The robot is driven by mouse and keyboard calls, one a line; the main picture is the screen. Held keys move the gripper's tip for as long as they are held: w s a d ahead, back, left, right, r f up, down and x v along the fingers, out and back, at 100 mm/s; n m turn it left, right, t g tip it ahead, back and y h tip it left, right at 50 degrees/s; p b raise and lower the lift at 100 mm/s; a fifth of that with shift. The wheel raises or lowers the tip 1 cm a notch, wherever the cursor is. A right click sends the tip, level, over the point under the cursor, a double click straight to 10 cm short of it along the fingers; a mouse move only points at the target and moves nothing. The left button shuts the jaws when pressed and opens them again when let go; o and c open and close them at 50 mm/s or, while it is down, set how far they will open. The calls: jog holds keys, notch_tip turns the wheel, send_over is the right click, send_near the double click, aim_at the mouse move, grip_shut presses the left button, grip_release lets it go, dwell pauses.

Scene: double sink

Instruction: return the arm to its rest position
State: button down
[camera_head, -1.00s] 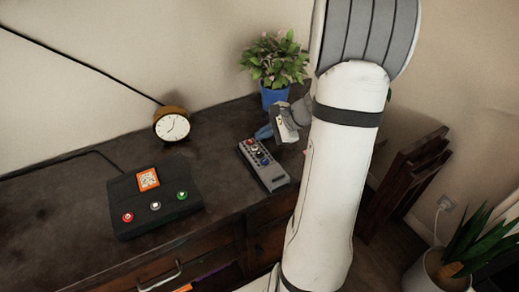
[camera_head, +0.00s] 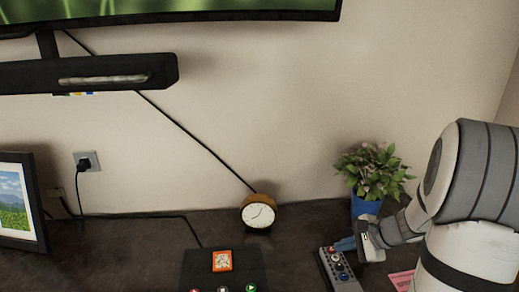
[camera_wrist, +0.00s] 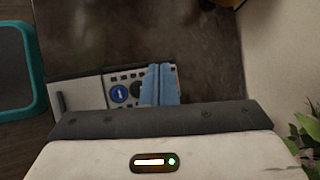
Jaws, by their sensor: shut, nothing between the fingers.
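My arm is at the right in the head view, reaching in over the dark worktop. My gripper (camera_head: 345,243) has blue fingertips, is shut and holds nothing. It is close to the far end of a grey remote-like control (camera_head: 339,270) with coloured buttons. In the wrist view, the shut blue fingers (camera_wrist: 160,85) appear in front of part of this control (camera_wrist: 119,92), where a blue button shows. I cannot tell whether the fingertips touch it.
A plant in a blue pot (camera_head: 366,206) stands just behind my gripper. A round clock (camera_head: 258,214) and a black button box (camera_head: 222,275) are to the left. A picture frame (camera_head: 18,208) stands far left.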

jog(key=s+a+r+n+g+h+p, duration=0.1)
jog(key=s+a+r+n+h+p, duration=0.1)
jog(key=s+a+r+n, duration=0.4)
jog(key=s+a+r+n+g+h+p, duration=0.2)
jog(key=s+a+r+n+h, duration=0.2)
jog(key=s+n, duration=0.7)
jog(key=a+r, duration=0.2)
jog(key=a, duration=0.1)
jog(key=shift+s+r, duration=0.2)
jog(key=shift+s, duration=0.15)
